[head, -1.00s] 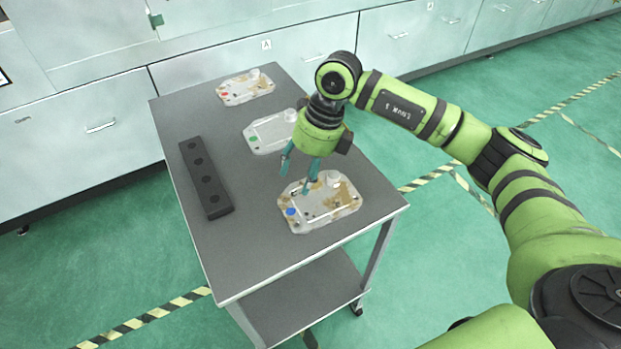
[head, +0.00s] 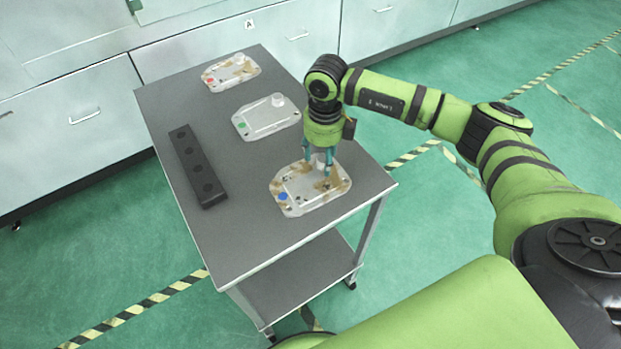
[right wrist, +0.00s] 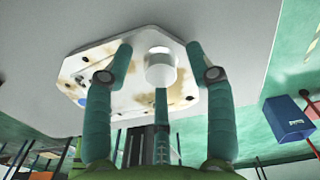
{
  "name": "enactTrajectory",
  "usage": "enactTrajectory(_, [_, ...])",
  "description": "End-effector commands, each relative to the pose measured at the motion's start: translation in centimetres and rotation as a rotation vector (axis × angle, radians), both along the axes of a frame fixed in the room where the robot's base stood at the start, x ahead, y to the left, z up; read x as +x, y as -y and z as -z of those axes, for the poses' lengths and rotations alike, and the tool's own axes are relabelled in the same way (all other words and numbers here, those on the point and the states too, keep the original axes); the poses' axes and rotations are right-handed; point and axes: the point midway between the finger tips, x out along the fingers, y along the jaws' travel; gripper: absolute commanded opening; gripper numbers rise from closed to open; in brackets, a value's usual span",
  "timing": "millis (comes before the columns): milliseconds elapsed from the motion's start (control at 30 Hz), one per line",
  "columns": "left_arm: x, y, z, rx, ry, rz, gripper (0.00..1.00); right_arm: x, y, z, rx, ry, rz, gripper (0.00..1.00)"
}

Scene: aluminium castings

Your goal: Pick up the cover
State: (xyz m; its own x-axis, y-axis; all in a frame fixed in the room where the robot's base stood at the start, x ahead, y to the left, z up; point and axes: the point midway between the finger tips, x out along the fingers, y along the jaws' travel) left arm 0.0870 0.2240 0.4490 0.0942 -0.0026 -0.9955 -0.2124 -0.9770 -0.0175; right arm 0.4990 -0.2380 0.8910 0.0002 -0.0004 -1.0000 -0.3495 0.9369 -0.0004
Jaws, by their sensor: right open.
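Three light castings with raised knobs lie on the grey cart top: one with a blue dot (head: 303,197) and brown stains nearest, one with a green dot (head: 258,124) in the middle, and a stained one with a red dot (head: 222,78) at the far end. My right gripper (head: 318,171) is open over the far right part of the blue-dot casting, fingers pointing down. In the right wrist view, the white knob (right wrist: 160,70) of this casting (right wrist: 120,88) stands between the spread fingers. I cannot tell whether any finger touches it. My left gripper is out of view.
A long black block (head: 197,165) with several round holes lies along the left side of the cart (head: 235,245). Pale cabinets (head: 90,110) stand behind. A blue box (right wrist: 288,118) shows at the right in the right wrist view.

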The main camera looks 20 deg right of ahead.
Motion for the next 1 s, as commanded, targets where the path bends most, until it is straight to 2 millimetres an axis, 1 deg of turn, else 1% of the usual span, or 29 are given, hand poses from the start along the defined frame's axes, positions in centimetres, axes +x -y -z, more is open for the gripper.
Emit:
enactTrajectory(33, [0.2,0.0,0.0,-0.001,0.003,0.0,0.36,0.0,0.0,0.0,0.0,0.0,0.0,0.56])
enactTrajectory(67, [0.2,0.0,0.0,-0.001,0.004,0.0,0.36,0.0,0.0,0.0,0.0,0.0,0.0,0.48])
enactTrajectory(100, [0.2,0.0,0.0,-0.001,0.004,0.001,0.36,0.0,0.0,0.0,0.0,0.0,0.0,0.32])
enactTrajectory(167, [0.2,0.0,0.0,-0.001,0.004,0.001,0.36,0.0,0.0,0.0,0.0,0.0,0.0,0.08])
enactTrajectory(200, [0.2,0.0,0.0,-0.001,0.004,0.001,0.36,0.0,0.0,0.0,0.0,0.0,0.0,0.0])
enactTrajectory(533, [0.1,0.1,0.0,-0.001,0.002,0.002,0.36,0.1,-0.1,-0.1,0.002,0.002,0.0,0.0])
enactTrajectory(667, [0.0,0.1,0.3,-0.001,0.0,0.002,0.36,0.1,0.0,-0.6,0.001,0.003,0.0,0.0])
enactTrajectory(767, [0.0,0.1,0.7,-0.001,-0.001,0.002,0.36,0.1,0.0,-1.4,0.002,0.005,0.0,0.0])
enactTrajectory(867, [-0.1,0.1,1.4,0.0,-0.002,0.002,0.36,0.2,0.0,-2.9,0.002,0.007,0.0,0.0])
enactTrajectory(900, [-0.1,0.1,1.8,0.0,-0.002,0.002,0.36,0.2,-0.1,-3.7,0.002,0.009,0.0,0.0])
enactTrajectory(933, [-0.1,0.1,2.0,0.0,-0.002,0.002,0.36,0.1,-0.1,-4.3,0.002,0.008,-0.003,0.0])
enactTrajectory(1000, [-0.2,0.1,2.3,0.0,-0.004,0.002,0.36,-1.4,-1.2,-5.0,0.003,0.004,-0.007,0.0])
